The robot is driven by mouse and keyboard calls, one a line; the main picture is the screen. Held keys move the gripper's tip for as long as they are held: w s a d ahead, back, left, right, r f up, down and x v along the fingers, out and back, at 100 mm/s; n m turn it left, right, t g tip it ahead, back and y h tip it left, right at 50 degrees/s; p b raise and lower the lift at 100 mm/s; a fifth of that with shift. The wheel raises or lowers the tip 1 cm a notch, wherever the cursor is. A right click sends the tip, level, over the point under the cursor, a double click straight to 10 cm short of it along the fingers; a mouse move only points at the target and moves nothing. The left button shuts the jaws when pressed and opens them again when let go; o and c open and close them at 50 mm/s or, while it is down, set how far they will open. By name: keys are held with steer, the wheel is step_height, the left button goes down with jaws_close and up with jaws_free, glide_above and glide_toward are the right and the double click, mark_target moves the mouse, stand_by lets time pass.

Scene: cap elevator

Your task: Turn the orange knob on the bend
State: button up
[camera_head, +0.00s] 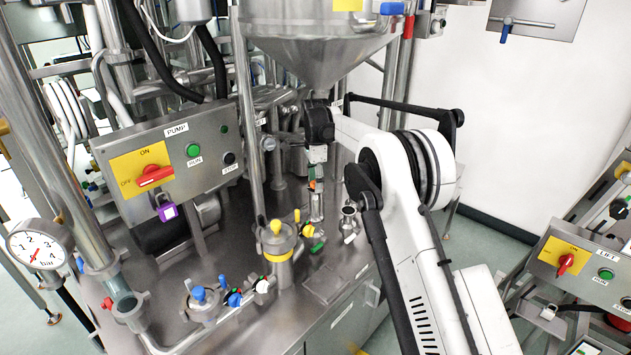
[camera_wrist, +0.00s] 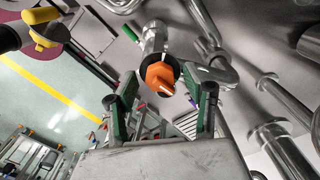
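The orange knob (camera_wrist: 160,76) sits on a black collar at the end of a steel pipe bend (camera_wrist: 155,38) in the wrist view. A small orange spot that looks like the same knob (camera_head: 312,184) shows in the head view, just under my gripper and partly covered by it. My gripper (camera_wrist: 164,94) is open, with one green-padded finger on each side of the knob in the wrist picture. I cannot tell whether either finger touches it. In the head view my gripper (camera_head: 317,168) points down at the bend below the steel funnel.
A large steel funnel (camera_head: 315,60) hangs above and behind my gripper. A yellow-banded vessel (camera_head: 277,255) and small valves with coloured handles (camera_head: 235,298) stand nearby on the steel deck. The pump box (camera_head: 175,155) stands at the left. Steel pipes (camera_wrist: 287,145) run at the wrist view's right.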

steer(key=c, duration=1.1)
steer(key=shift+n+b, duration=0.3)
steer(key=n+b, duration=0.3)
steer(key=n, duration=0.1)
steer(key=shift+f, duration=0.1)
steer(key=n+b, duration=0.2)
steer(key=n, duration=0.3)
steer(key=shift+n, duration=0.4)
steer(key=n+b, duration=0.1)
steer(key=n, duration=0.5)
steer(key=shift+b, duration=0.3)
steer(key=n, duration=0.4)
steer(key=shift+n+b, duration=0.35)
steer(key=shift+n, duration=1.35)
